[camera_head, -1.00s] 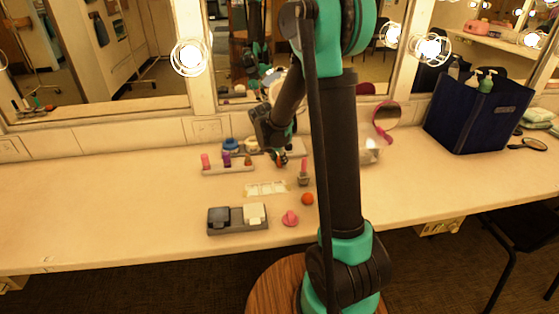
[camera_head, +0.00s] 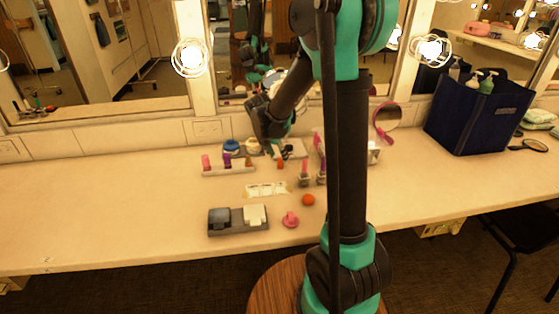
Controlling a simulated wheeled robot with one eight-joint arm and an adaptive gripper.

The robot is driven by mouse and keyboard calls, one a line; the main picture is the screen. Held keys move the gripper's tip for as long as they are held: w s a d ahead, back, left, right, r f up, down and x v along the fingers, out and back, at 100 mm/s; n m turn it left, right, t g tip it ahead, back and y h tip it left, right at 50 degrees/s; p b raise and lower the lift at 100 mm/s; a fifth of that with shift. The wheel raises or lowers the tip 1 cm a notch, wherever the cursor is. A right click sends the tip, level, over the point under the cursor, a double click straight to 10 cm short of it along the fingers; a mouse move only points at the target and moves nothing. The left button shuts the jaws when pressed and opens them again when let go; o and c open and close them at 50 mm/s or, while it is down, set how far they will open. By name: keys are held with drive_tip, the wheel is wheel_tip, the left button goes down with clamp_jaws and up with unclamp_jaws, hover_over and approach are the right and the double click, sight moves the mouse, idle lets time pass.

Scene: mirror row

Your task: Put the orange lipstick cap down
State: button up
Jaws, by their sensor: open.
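The orange lipstick cap (camera_head: 281,164) is a small upright piece on the counter, behind the paper strip and left of the lipsticks. My gripper (camera_head: 274,151) is open and hangs just above and behind the cap. At this size I cannot tell whether a finger still touches it. An uncapped-looking lipstick (camera_head: 304,174) stands to the right of the cap, with another lipstick (camera_head: 321,174) beside it, partly next to my arm.
A small rack (camera_head: 228,172) holds pink, purple and brown pieces at the left. A grey two-part holder (camera_head: 239,229), a pink piece (camera_head: 290,219) and an orange ball (camera_head: 308,200) lie in front. Blue and cream jars (camera_head: 232,146) stand behind.

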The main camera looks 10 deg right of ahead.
drive_tip(key=v, duration=0.7)
drive_tip(key=shift+r, duration=0.3)
drive_tip(key=shift+s+a, duration=0.1)
drive_tip(key=shift+s, duration=0.1)
